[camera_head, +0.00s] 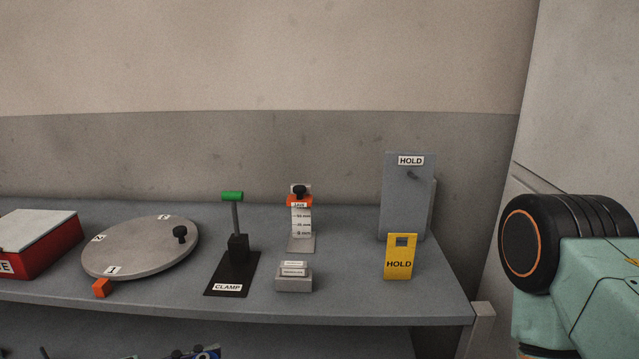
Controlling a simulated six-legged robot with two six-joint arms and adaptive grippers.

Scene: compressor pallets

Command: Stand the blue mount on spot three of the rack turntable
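The rack turntable (140,252) is a round grey disc on the left part of the shelf. It carries small white number labels; 1 is at its front, 2 at its left, and the one at its back is too small to read surely. A black knob (180,233) stands at its right side, and the disc looks otherwise bare. A small blue part (207,353) shows at the bottom edge among dark pieces, mostly cut off; I cannot tell whether it is the blue mount. Neither of my grippers is in view.
An orange block (101,288) sits at the turntable's front edge. A red box (45,250) is left of it. To the right stand a green-handled clamp (238,245), an orange-topped gauge (301,222), a small grey block (294,278), a yellow HOLD tag (399,257) and a grey HOLD panel (408,195).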

